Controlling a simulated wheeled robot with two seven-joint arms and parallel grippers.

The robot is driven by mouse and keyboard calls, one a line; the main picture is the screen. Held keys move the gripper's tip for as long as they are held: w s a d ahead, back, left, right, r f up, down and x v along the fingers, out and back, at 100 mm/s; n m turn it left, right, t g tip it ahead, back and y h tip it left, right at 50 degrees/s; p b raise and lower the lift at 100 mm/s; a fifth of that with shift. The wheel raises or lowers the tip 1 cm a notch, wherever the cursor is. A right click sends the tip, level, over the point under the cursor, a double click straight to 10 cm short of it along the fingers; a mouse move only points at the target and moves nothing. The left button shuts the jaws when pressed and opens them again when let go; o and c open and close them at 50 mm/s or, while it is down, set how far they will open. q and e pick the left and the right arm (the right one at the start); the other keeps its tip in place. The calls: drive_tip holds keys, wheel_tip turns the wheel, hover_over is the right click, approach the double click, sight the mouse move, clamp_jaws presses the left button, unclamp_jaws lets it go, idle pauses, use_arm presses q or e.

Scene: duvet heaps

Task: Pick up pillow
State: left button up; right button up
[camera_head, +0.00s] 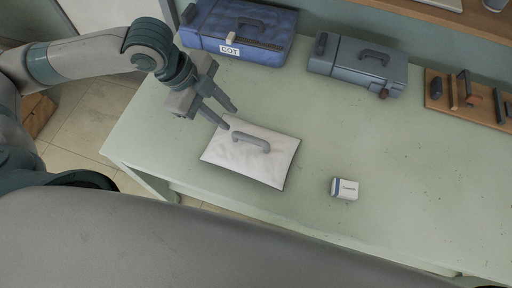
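A white pillow (240,167) with a grey handle (250,141) on top lies flat on the pale green table (370,160), near its left end. My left gripper (232,118) comes in from the left and is open, its two fingers apart with nothing seen between them. It is just beyond the pillow's far left corner, with the fingers pointing toward the pillow. I cannot tell whether a fingertip touches it. My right gripper is not in view.
A blue case (220,28) labelled "COT" and a grey-blue case (340,62) stand along the back of the table. A wooden rack (445,100) with dark items is at the back right. A small white box (344,188) lies right of the pillow. The table's right middle is clear.

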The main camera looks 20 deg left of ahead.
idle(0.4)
use_arm(q)
drive_tip(key=p, duration=0.3)
approach(255, 140)
drive_tip(key=x, duration=0.5)
drive_tip(key=shift+a+f, duration=0.1)
drive_tip(key=shift+a, duration=0.15)
drive_tip(key=shift+w+d+f, duration=0.1)
drive_tip(key=shift+d+f, duration=0.05)
drive_tip(key=shift+f, duration=0.4)
drive_tip(key=shift+w+d+f+p, duration=0.1)
drive_tip(key=shift+d+f+p, duration=0.2)
drive_tip(key=p+x, duration=0.1)
drive_tip(key=x, duration=0.2)
drive_tip(key=shift+d, duration=0.2)
drive_tip(key=shift+w+d+f+p, duration=0.1)
drive_tip(key=shift+d+f+p, duration=0.1)
drive_tip(key=shift+f+p, duration=0.3)
drive_tip(key=shift+f, duration=0.1)
